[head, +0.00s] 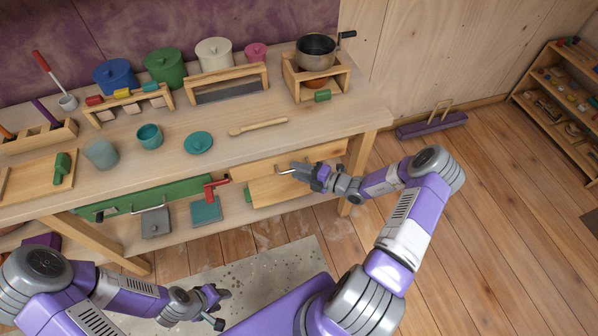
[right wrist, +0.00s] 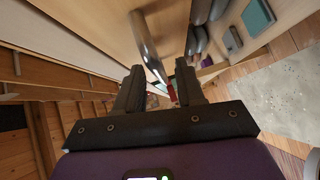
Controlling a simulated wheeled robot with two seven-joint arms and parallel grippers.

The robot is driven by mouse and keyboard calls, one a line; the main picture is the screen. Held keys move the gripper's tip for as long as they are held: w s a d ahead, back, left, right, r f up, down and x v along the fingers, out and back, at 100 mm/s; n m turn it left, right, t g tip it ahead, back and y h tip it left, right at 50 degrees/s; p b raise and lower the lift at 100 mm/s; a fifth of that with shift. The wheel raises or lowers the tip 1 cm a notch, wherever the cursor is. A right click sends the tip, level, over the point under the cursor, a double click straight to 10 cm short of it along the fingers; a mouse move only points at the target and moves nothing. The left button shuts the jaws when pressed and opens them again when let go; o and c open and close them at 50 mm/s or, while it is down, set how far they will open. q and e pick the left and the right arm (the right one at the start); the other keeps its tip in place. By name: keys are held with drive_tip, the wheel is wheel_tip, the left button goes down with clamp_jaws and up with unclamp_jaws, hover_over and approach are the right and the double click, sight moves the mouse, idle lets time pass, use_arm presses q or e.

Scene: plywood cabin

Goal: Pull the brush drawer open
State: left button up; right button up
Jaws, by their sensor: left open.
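A pale wooden drawer front (head: 270,191) is under the right part of the bench top, and its metal bar handle (head: 287,172) sticks out toward me. My right gripper (head: 318,178) is at this handle. In the right wrist view the bar (right wrist: 147,45) runs down between the two fingers of my right gripper (right wrist: 160,90). The fingers stand apart on either side of it, and I cannot tell whether they press on it. The drawer's contents are hidden. My left gripper (head: 215,303) is open and empty, low in front of the bench, away from the drawers.
The bench top (head: 225,150) holds pots, cups and a wooden spoon (head: 257,127). A grey mat (head: 270,280) lies on the floor. A shelf (head: 560,95) stands at right.

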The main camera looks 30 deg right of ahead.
clamp_jaws()
idle(0.3)
drive_tip(key=shift+a, duration=0.15)
